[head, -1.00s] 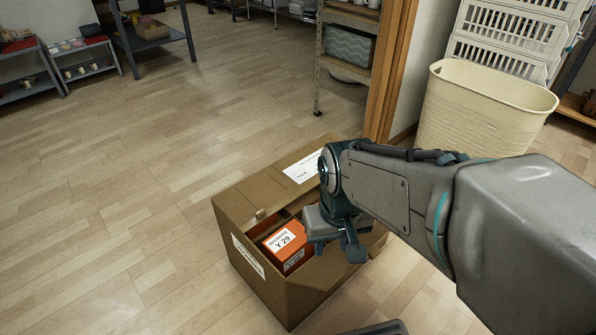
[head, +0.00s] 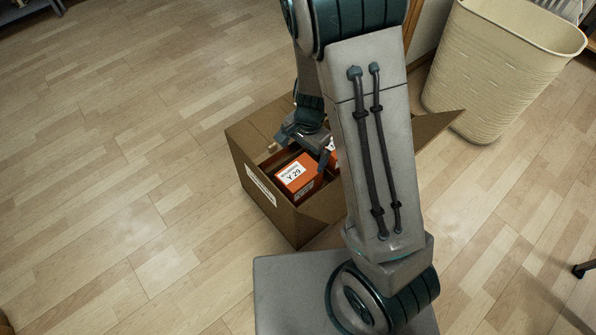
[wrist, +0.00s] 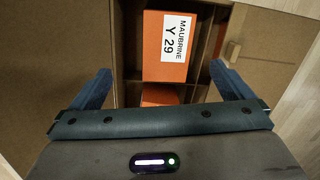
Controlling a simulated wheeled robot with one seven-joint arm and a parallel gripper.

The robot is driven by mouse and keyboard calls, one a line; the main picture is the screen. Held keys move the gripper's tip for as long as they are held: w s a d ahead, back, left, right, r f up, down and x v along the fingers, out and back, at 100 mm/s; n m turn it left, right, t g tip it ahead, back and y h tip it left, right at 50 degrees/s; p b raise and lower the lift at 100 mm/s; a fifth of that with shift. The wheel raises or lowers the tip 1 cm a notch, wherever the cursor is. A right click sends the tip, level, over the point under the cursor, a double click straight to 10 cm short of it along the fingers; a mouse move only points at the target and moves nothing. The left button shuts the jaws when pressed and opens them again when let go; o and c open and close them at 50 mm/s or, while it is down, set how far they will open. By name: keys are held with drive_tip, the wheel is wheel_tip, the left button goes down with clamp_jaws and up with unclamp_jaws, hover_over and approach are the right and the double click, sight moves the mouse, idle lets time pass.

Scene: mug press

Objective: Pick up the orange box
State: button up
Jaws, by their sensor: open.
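The orange box (head: 297,174), with a white label reading Y 29, sits inside an open cardboard carton (head: 255,180) on the floor. In the wrist view the orange box (wrist: 168,62) lies ahead of my gripper, centred between its two fingers. My gripper (head: 308,150) is over the carton's opening, beside and behind the box, with its fingers apart and empty. In the wrist view my gripper (wrist: 160,90) shows both blue-grey fingers spread wider than the box. A second orange surface (wrist: 160,95) shows just nearer than the labelled box.
Cardboard dividers (wrist: 205,45) split the carton's inside, with narrow gaps next to the box. A carton flap (head: 430,125) sticks out to the right, behind my arm. A cream basket (head: 500,70) stands at the upper right. The wooden floor at left is clear.

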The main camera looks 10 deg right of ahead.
sight(301, 173)
drive_tip(key=f, duration=0.1)
drive_tip(key=w+f+m+p, duration=0.1)
drive_tip(key=f, duration=0.1)
drive_tip(key=shift+w+a+m+h, duration=0.1)
drive_tip(key=shift+w+m+h, duration=0.05)
drive_tip(key=shift+m+h, duration=0.2)
drive_tip(key=shift+f, duration=0.45)
wheel_tip(301, 173, down, 8)
drive_tip(key=b, duration=0.4)
drive_tip(key=shift+f, duration=0.2)
drive_tip(key=f+b, duration=0.2)
drive_tip(key=f, duration=0.1)
drive_tip(key=f+b, duration=0.2)
drive_tip(key=shift+w+a+f, duration=0.1)
drive_tip(key=shift+w+a, duration=0.1)
drive_tip(key=shift+a, duration=0.1)
drive_tip(key=c, duration=1.2)
